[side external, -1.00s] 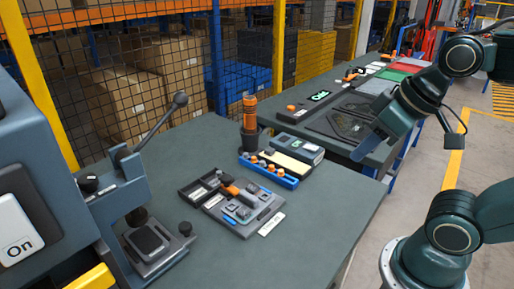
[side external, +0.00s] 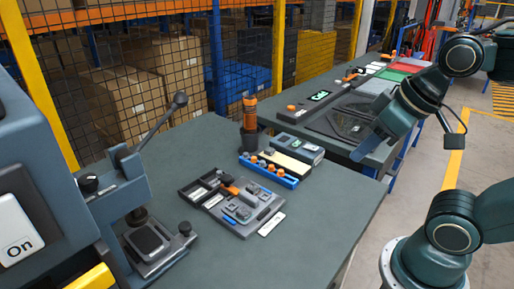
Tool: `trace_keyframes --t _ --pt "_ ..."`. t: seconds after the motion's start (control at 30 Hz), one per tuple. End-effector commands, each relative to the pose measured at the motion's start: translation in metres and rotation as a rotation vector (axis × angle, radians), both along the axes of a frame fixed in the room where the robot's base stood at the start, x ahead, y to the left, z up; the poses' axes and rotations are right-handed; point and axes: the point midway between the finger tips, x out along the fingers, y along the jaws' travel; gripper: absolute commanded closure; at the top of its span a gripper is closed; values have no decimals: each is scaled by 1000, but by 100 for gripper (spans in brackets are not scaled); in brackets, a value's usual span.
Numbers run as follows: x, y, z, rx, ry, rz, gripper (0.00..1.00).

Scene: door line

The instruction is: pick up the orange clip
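An orange piece (side external: 229,188), which looks like the clip, lies at the left part of a grey parts tray (side external: 262,222) on the dark bench. It is small here, and its exact shape is hard to make out. Grey and blue small parts sit around it in the tray. My gripper (side external: 364,146) hangs at the right, well to the right of the tray and apart from the orange piece. Its fingertips are small and dark against the background, so I cannot tell whether they are open or shut.
A blue rack (side external: 270,172) with orange and grey pegs stands behind the tray, near a black cup (side external: 250,138) holding an orange-handled tool. A lever press (side external: 150,240) stands at left. The bench's front right (side external: 320,220) is clear.

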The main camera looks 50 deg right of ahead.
Motion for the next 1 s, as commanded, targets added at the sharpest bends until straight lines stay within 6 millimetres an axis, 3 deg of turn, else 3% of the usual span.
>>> trace_keyframes --t 0.1,0.57,0.77,1.0 --pt "0 0 0 0 0 0 53" --pt "7 -1 3 8 15 -21 53" --pt "28 -6 9 29 60 -83 53" --pt "70 -16 13 66 135 -200 53"
